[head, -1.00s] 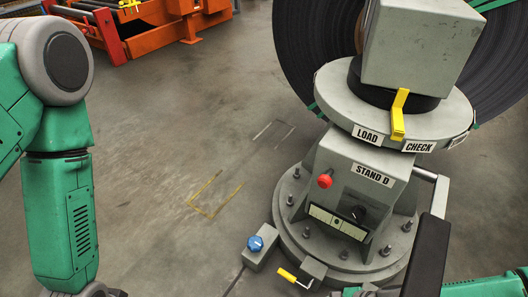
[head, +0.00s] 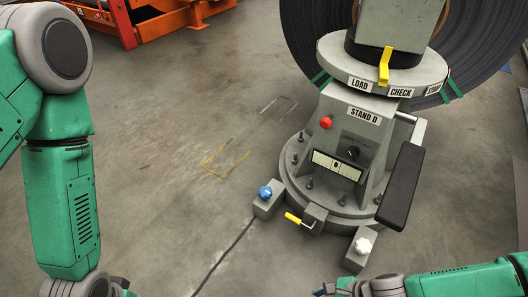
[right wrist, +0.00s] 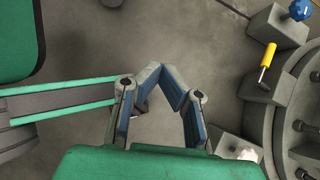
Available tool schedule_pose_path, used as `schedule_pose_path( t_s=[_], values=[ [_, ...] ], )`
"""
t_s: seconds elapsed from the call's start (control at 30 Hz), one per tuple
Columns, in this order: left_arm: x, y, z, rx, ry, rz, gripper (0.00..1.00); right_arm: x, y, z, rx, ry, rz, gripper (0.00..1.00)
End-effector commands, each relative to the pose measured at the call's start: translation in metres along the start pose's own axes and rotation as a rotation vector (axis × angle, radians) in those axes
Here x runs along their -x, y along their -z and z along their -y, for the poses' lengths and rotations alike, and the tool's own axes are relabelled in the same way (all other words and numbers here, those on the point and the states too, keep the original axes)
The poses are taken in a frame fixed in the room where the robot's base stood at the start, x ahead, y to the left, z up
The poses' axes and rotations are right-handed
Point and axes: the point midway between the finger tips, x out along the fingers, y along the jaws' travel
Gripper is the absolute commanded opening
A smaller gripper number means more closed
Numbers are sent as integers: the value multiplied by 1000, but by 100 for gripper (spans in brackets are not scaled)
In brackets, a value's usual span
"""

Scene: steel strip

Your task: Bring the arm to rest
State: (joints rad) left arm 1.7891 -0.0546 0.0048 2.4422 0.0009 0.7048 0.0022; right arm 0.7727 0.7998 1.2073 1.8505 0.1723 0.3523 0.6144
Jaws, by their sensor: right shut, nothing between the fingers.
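My right gripper (right wrist: 162,72) shows in the right wrist view with its two blue-grey fingers meeting at the tips, shut and empty. It hangs over bare floor, apart from the stand's base, which lies to its right. In the head view my green right arm (head: 470,280) reaches in at the lower right corner, in front of the stand and near the white-knobbed block. The right fingers are mostly cut off by the bottom edge there. My left arm (head: 68,200) hangs down along the left edge. Its gripper is out of the picture.
A grey stand (head: 340,135) marked STAND D holds up a dark strip coil (head: 310,45). It has a red button (head: 326,123), a yellow lever (head: 385,66) and a black padded handle (head: 402,187). Blue-knobbed (head: 265,193) and white-knobbed (head: 363,246) blocks sit by its base. Floor at left centre is clear.

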Motion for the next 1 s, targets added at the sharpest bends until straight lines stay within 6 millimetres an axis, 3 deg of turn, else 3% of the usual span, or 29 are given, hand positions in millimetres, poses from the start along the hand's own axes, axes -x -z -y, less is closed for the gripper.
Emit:
schedule_pose_path(
  t_s=[0.37,0.57,0.67,0.73,0.9,1.0],
  values=[
    [29,2,0,0,0,-2,40,19,-76,-62,346,-130,28,0],
    [55,4,0,0,0,-2,40,55,-109,-109,704,-239,15,0],
    [75,5,1,0,0,-2,40,93,-111,-127,977,-312,-24,0],
    [91,6,1,0,0,-2,40,129,-101,-128,1195,-372,-79,0],
    [122,7,1,0,0,-2,40,225,-67,-84,1644,-499,-282,0],
    [131,8,1,0,0,-2,40,266,-56,-56,1785,-548,-384,0]
  ],
)
